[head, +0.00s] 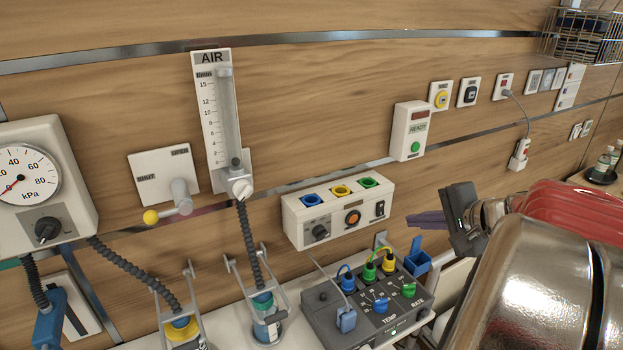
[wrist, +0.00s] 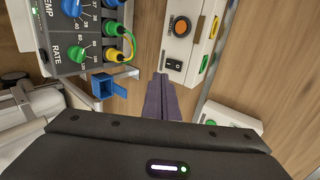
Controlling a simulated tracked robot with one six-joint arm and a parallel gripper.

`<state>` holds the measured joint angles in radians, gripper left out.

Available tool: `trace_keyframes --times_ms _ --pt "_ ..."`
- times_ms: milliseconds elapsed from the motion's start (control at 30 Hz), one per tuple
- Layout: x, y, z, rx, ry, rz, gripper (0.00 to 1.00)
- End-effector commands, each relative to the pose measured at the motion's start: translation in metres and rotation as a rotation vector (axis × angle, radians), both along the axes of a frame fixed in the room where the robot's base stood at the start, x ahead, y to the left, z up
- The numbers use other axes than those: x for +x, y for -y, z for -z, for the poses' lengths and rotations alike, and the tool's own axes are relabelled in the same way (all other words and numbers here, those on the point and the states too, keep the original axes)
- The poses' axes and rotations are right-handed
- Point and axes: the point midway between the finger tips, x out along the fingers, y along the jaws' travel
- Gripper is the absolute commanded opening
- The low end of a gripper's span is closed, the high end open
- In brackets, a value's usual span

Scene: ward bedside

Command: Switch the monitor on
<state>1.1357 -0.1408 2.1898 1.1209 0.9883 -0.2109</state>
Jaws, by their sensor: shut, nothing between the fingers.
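A white wall box (head: 290,222) has blue, yellow and green sockets on top, a dark knob, an orange button (head: 352,218) and a black rocker switch (head: 379,209) at its right end. The wrist view shows this box (wrist: 176,48) and its switch (wrist: 174,65) just ahead of the fingers. No label on it reads as monitor, and I cannot tell the rocker's position. My gripper (head: 410,219) is right of the box, its purple fingers pointing left toward the switch end. The wrist view shows the fingers (wrist: 161,77) together and empty, apparently just short of the switch.
Below stands a grey console (head: 335,328) with plugged cables, coloured knobs and a lit green light. A blue holder (head: 418,258) is beside it, close under my fingers. A white READY box (head: 410,130) is on the wall above. Wall between them is clear.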

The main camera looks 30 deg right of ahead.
Motion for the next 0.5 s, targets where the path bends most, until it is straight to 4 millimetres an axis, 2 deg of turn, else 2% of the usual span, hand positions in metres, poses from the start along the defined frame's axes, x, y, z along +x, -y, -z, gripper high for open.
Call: trace_keyframes --times_ms 333,500 --pt "0.044 -0.002 0.032 0.002 -0.002 -0.002 0.0" --pt "0.066 -0.002 0.034 0.0 -0.001 -0.001 0.0"
